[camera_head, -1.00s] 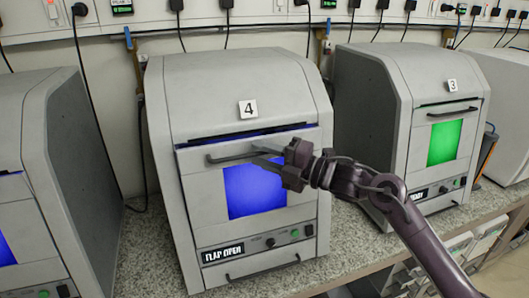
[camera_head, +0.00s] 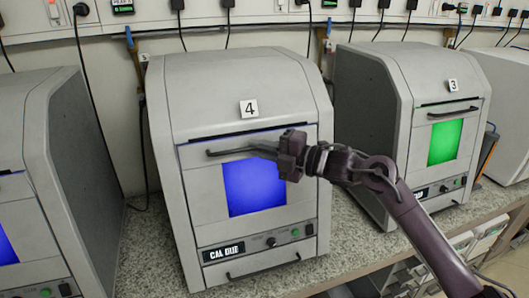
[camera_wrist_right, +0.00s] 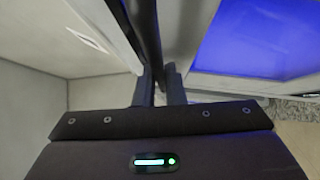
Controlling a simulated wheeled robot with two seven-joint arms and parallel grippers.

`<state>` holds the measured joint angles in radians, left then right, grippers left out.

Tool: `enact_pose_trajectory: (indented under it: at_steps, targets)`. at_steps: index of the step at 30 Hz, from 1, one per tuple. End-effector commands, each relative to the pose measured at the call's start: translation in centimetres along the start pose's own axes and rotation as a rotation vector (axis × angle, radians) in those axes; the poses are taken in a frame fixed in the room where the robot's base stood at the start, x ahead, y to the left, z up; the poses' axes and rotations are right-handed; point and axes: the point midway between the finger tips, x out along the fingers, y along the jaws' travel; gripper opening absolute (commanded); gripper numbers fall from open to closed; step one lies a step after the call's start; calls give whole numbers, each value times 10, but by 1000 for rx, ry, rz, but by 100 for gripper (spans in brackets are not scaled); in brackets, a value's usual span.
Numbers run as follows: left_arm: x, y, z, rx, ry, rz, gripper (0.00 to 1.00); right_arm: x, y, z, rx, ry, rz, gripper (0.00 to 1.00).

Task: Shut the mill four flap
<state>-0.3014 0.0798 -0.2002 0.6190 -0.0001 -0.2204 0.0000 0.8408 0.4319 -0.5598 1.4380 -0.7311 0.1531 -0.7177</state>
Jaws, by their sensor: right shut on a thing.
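Mill four (camera_head: 240,80) is the grey machine in the middle of the head view, with a "4" label on it. Its flap (camera_head: 203,184) has a blue lit window and lies flush with the front, with only a thin dark line along its top edge. The flap's dark bar handle (camera_head: 228,151) runs across above the window. My right gripper (camera_head: 270,150) is shut on the handle's right part. In the right wrist view the fingers (camera_wrist_right: 159,88) close around the dark bar (camera_wrist_right: 143,35). The display (camera_head: 223,251) below reads "CAL DUE". My left gripper is out of view.
Mill three (camera_head: 440,110), with a green window, stands to the right. Another grey machine (camera_head: 70,150) stands to the left. The speckled bench top (camera_head: 150,245) is bare between them. Plugs and cables hang from the wall behind.

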Motion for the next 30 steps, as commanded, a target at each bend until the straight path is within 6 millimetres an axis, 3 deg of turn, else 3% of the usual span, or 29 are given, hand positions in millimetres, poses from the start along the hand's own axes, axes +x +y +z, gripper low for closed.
enact_pose_trajectory:
  at_steps: [9, 10, 15, 24, 30]
  targets:
    - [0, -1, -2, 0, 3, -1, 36, 2, 0, 3, 7, -5, -6, 0]
    - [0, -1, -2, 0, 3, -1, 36, 2, 0, 3, 7, -6, -6, 12]
    - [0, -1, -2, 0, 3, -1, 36, 2, 0, 3, 7, -4, -6, 32]
    - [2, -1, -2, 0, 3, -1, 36, -1, -1, 3, 6, -3, -7, 32]
    - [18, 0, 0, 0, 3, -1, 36, -30, -5, 3, 4, -4, -9, 32]
